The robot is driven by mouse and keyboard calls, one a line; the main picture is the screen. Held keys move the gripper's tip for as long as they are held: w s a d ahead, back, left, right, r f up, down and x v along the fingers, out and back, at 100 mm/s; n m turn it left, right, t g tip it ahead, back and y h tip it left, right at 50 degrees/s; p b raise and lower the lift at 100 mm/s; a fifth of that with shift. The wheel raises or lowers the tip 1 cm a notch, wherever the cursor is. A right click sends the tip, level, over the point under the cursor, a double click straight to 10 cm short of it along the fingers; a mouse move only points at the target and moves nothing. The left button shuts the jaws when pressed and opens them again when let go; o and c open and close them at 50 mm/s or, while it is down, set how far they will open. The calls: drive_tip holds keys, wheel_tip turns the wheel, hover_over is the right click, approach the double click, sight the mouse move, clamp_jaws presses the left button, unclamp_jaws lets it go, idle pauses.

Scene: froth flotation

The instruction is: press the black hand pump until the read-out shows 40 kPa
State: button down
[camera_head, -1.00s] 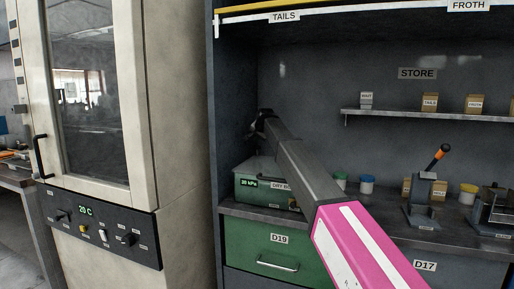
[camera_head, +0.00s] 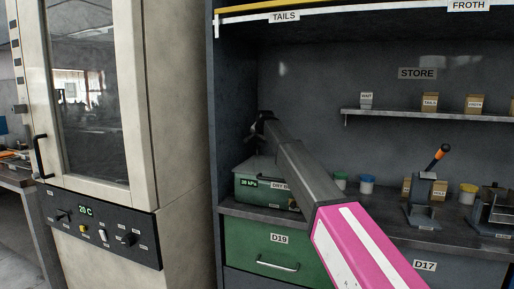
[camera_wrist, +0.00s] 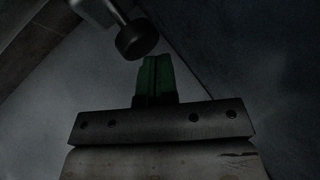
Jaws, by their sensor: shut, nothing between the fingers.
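A green box (camera_head: 250,190) stands on the counter under the dark shelf unit. Its lit read-out (camera_head: 248,184) shows a kPa figure that looks like 38, but the digits are small. My gripper (camera_wrist: 154,60) is shut and empty, its green fingers together. In the wrist view, a black round knob on a grey stem (camera_wrist: 136,40) lies just beyond the fingertips; it looks like the hand pump, and I cannot tell whether they touch. In the head view my arm's dark end (camera_head: 262,124) is above the box near the back wall. The pump cannot be made out there.
A tall cream cabinet (camera_head: 180,120) stands close on the left. A wall shelf (camera_head: 420,115) with small boxes is at the right. Lidded pots (camera_head: 367,185) and a lever device with an orange grip (camera_head: 441,152) stand on the counter. A green drawer (camera_head: 270,248) is below.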

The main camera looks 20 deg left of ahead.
sight(258, 146)
drive_tip(key=shift+f, duration=1.55)
idle(1.4)
drive_tip(key=shift+r, duration=2.05)
drive_tip(key=shift+r, duration=0.1)
drive_tip(key=shift+r, duration=2.35)
drive_tip(key=shift+s, duration=0.1)
